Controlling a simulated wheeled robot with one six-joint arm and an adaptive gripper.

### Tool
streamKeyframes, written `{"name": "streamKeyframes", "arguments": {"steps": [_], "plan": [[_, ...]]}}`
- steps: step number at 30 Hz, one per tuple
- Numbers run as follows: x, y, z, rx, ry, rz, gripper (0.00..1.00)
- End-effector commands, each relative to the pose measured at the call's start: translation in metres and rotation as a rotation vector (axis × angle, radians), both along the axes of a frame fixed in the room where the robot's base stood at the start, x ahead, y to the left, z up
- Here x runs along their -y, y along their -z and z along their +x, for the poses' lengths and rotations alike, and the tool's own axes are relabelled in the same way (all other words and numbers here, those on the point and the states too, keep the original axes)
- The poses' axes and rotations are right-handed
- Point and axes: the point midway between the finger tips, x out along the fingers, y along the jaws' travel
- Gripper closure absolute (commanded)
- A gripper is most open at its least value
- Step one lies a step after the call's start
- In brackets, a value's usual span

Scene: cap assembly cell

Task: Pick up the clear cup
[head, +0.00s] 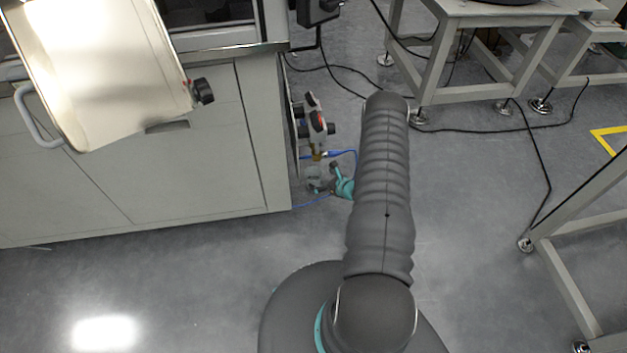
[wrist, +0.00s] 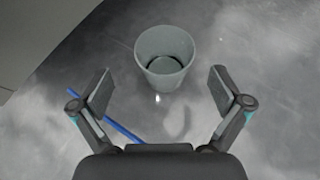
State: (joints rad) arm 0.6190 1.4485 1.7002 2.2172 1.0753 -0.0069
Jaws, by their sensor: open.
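The clear cup (wrist: 165,62) shows in the wrist view as a greyish, see-through, round cup. I look into its open mouth, and a dark ring shows at its bottom. It is ahead of my gripper (wrist: 161,93), centred between the two spread fingers. The gripper is open, and neither finger touches the cup. In the head view the cup (head: 315,176) is small, low beside the cabinet, with my gripper (head: 326,179) just right of it, partly hidden by my arm.
A grey cabinet (head: 190,170) stands on the left. A regulator-like fitting (head: 316,125) is at its right side. A blue hose (wrist: 118,128) shows near the left finger. Tables (head: 490,15) with black cables stand at the back right. The floor (head: 470,210) right of my arm is mostly open.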

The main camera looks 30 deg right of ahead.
Motion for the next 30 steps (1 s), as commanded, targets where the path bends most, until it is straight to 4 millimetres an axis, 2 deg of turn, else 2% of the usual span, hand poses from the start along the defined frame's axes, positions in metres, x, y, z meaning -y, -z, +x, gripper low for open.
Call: {"name": "streamKeyframes", "arguments": {"steps": [5,15,24,30], "plan": [[-0.002,0.004,0.009,0.000,-0.001,0.000,0.00],[-0.010,0.020,0.047,0.000,-0.001,0.000,0.00],[-0.010,0.022,0.051,0.000,0.000,0.000,0.00],[-0.010,0.022,0.051,0.000,0.000,0.000,0.50]]}}
